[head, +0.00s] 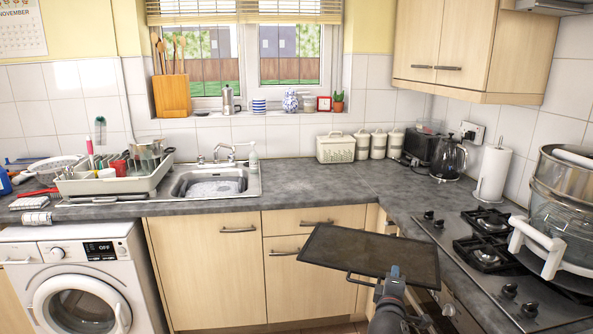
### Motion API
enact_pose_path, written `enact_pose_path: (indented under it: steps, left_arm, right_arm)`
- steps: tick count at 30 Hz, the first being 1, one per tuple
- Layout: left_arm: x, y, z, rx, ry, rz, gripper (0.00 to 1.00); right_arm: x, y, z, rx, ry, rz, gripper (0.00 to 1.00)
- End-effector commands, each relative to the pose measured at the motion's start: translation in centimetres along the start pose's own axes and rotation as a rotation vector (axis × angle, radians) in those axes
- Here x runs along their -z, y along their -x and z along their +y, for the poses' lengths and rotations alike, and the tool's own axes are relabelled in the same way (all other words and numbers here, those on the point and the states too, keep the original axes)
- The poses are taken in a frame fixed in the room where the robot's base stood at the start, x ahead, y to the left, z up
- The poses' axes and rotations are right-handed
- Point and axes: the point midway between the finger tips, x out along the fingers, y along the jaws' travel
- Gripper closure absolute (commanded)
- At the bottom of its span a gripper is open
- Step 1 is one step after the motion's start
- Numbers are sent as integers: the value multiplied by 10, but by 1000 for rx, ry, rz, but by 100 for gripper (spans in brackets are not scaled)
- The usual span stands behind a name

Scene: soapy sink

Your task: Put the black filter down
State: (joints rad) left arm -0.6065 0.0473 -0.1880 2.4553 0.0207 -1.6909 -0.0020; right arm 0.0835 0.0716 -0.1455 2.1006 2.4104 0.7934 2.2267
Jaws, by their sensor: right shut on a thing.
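The black filter (370,252) is a flat, dark, rectangular panel with a thin frame and a small wire handle on its near edge. It is held in the air in front of the cupboards, below the counter edge, slightly tilted. My right gripper (390,279) comes in from the bottom and is shut on the filter's near edge. The fingertips are partly hidden against the dark panel. My left gripper is not in the head view.
The grey worktop (310,185) has a clear stretch between the sink (210,186) and the corner. A gas hob (490,250) lies at right, with a steamer (565,205) on it. A dish rack (115,180) stands left of the sink, above a washing machine (85,280).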

Motion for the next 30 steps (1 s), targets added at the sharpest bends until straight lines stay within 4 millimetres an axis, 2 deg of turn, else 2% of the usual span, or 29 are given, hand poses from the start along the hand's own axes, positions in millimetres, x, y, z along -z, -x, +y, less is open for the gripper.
enact_pose_path:
  steps: [1, 6, 15, 22, 30]
  left_arm:
    - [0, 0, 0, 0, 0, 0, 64]
    - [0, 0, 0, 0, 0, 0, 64]
    - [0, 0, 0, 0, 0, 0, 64]
    - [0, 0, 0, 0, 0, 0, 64]
    - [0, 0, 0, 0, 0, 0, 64]
  right_arm:
    - [0, 10, -13, 2, 5, 28, 100]
    - [1, 45, -48, 3, 5, 121, 100]
    - [3, 109, -100, 4, 2, 274, 100]
    - [4, 141, -118, 0, 0, 343, 100]
    - [4, 148, -122, -1, -2, 359, 100]
